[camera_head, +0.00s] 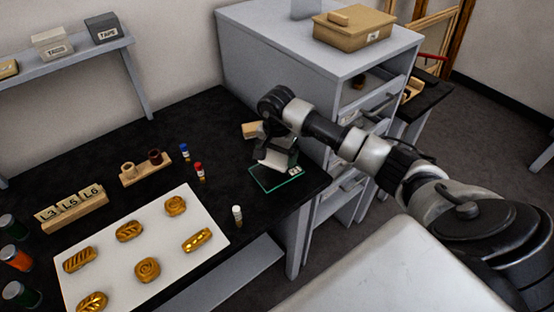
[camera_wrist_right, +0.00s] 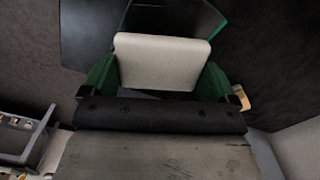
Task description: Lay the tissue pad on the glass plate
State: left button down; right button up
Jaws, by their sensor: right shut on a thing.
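The tissue pad (camera_wrist_right: 162,60) is a pale, flat pad held between the green fingers of my right gripper (camera_wrist_right: 158,80) in the right wrist view. In the head view the pad (camera_head: 272,160) shows as a white patch under my right gripper (camera_head: 276,152). The glass plate (camera_head: 277,183) is a dark square with a green edge on the black table, just below the pad. In the wrist view the plate (camera_wrist_right: 90,35) shows behind the pad. I cannot tell whether the pad touches the plate. My left gripper is out of view.
A white board (camera_head: 118,262) with several gilt pieces lies to the left. Small vials, one blue-capped (camera_head: 184,152), one red-capped (camera_head: 199,172) and one white (camera_head: 237,215), stand near the plate. A grey cabinet (camera_head: 290,60) stands behind and right of my gripper.

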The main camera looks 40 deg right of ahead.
aim_at(277, 156)
notch_tip(277, 156, down, 2)
jog(key=shift+s+f+p, duration=0.1)
jog(key=shift+f+p, duration=0.15)
jog(key=shift+p, duration=0.2)
jog(key=shift+f, duration=0.35)
jog(key=shift+f, duration=0.1)
jog(key=shift+f+b, duration=0.1)
jog(key=shift+b, duration=0.2)
jog(key=o, duration=0.6)
